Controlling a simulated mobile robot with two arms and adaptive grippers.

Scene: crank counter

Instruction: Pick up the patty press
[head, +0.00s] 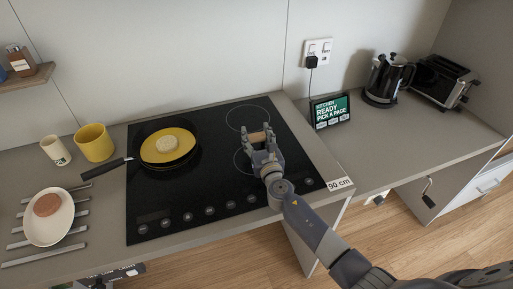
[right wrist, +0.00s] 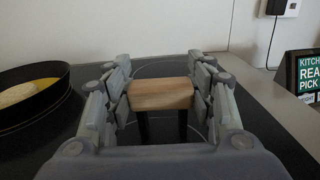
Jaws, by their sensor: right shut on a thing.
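The patty press shows a light wooden handle (head: 257,137) over the cooktop's right part. In the right wrist view the handle (right wrist: 161,94) sits between the fingers, with two dark uprights below it. My right gripper (head: 262,141) is shut on this handle, with a finger on each side. The lower part of the press is hidden by the gripper, so I cannot tell whether it touches the cooktop. My left gripper is not in view.
A black pan (head: 190,158) with yellow contents and a pale round piece is left of the gripper on the black cooktop (head: 215,190). A plate (head: 62,230) with a brown patty, a yellow mug (head: 94,142), a tablet (head: 331,111), kettle (head: 388,80) and toaster (head: 440,82) stand around.

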